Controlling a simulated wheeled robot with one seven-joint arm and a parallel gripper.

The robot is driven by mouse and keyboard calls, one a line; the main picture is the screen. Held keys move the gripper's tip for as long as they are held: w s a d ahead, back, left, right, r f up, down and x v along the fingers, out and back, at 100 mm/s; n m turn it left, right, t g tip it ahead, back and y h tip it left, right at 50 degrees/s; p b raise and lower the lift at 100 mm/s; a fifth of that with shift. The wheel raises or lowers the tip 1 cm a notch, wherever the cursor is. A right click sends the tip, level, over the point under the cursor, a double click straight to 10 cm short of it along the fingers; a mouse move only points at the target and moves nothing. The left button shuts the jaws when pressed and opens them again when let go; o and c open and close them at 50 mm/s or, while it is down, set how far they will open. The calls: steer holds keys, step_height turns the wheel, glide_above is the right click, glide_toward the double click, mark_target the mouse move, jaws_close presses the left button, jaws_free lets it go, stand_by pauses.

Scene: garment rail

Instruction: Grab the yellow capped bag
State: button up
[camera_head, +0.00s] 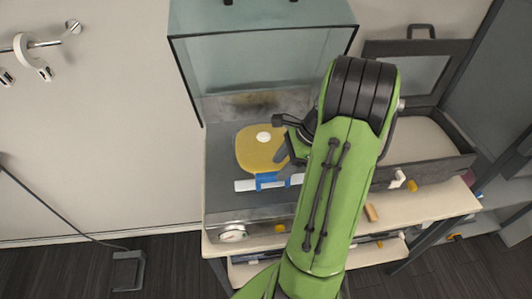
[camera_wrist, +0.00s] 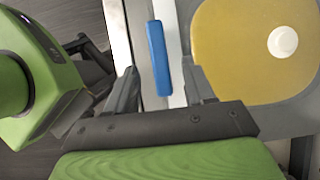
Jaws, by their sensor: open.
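The yellow capped bag (camera_head: 256,150) lies flat on a grey surface inside an open glass-sided case, its round white cap (camera_head: 264,137) facing up. In the wrist view the bag (camera_wrist: 230,50) fills the upper right, with the cap (camera_wrist: 283,42) showing. A blue piece (camera_wrist: 158,58) on a white strip (camera_wrist: 178,100) lies beside the bag's edge; I cannot tell whether it is joined to the bag. My gripper (camera_wrist: 160,68) is open, its fingers on either side of the blue piece in the picture. In the head view my gripper (camera_head: 291,158) is at the bag's right edge, partly hidden by my arm.
The glass case (camera_head: 262,65) rises behind the bag. A grey bin with a raised lid (camera_head: 415,70) stands to the right on the pale table (camera_head: 440,203). A round dial (camera_head: 233,234) is on the case's front. A wall rail (camera_head: 40,44) is at the upper left.

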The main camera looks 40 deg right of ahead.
mark_target(274, 174)
steer(key=b+x, duration=0.1)
steer(key=x, duration=0.4)
steer(key=shift+w, duration=0.1)
steer(key=shift+r, duration=0.1)
jaws_close()
stand_by(1.1)
